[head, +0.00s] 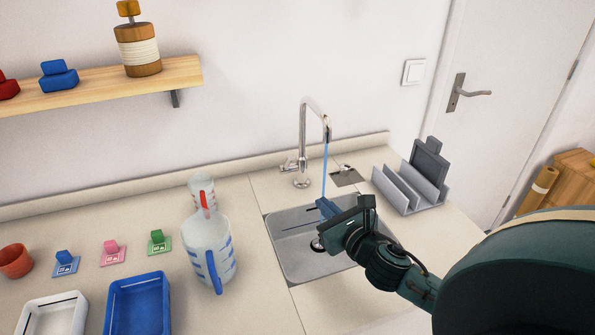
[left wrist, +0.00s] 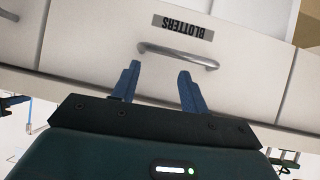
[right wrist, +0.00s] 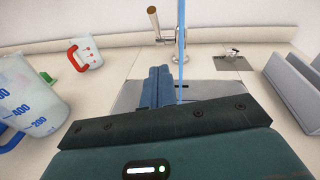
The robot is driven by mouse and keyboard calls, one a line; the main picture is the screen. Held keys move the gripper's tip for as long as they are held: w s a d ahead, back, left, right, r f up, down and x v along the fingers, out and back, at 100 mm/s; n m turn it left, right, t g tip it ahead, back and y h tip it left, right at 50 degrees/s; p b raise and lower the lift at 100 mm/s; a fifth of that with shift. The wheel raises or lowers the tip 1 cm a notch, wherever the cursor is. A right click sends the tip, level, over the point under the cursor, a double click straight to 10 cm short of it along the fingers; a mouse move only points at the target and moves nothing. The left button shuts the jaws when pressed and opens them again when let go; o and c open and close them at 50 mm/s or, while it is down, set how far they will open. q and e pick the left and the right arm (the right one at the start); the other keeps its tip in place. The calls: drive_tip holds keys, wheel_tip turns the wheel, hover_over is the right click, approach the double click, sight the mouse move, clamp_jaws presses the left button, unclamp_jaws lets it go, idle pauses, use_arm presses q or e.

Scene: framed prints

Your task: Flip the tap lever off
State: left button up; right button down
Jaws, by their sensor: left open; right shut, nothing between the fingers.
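The chrome tap (head: 303,135) stands behind the sink (head: 288,246), its spout curving over the basin. Its small lever (head: 288,166) sticks out to the left near the base; a rod at the tap, likely this lever (right wrist: 153,18), shows upright in the right wrist view. A blue stream of water (head: 324,170) runs from the spout. My right gripper (head: 324,207) is shut and empty above the basin, in front of the tap and apart from the lever. In the right wrist view its fingers hide part of the sink. My left gripper (left wrist: 157,82) is open and empty, facing a drawer handle (left wrist: 178,55).
A large measuring jug (head: 207,245) and a smaller one (head: 202,187) stand left of the sink. A grey rack (head: 395,190) stands to its right. Blue (head: 140,303) and white trays lie front left. A shelf (head: 100,87) hangs above.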

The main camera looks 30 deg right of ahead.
approach(287, 164)
wheel_tip(287, 164, down, 3)
drive_tip(key=w+d, duration=0.1)
drive_tip(key=w, duration=0.1)
drive_tip(key=w+r+p, duration=0.2)
drive_tip(key=w, duration=0.1)
drive_tip(key=shift+w, duration=0.25)
